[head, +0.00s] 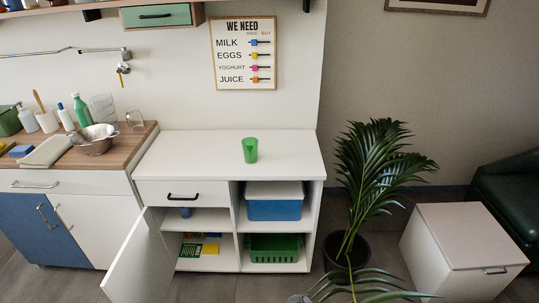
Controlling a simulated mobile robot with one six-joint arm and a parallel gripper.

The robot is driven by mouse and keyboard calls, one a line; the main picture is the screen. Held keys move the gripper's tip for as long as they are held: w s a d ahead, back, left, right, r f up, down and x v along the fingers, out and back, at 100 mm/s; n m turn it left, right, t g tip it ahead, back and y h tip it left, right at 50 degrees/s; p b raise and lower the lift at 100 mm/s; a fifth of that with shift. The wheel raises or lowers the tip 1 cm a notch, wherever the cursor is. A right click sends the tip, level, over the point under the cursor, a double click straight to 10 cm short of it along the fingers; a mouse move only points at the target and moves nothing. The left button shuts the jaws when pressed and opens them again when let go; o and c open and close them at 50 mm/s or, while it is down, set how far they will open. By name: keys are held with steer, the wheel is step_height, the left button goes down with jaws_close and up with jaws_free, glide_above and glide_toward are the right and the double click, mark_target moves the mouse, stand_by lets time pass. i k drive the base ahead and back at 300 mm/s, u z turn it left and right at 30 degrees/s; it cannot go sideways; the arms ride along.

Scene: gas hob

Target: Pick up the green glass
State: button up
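The green glass (250,150) stands upright on the white top of a low cabinet (190,150), a little right of the middle. It is a plain tumbler, and nothing else stands on that top. My gripper is not in view, so its state and its distance from the glass do not show.
The cabinet's lower left door (140,262) hangs open toward me. A potted palm (375,185) stands just right of the cabinet, beside a white box (465,248). A wooden counter (120,150) with a metal colander (95,140) is at left. The white top around the glass is clear.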

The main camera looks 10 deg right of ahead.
mark_target(250, 151)
steer(key=u, duration=0.2)
steer(key=i, duration=0.9)
steer(key=z, duration=0.25)
steer(key=k, duration=0.5)
steer(key=u, duration=0.7)
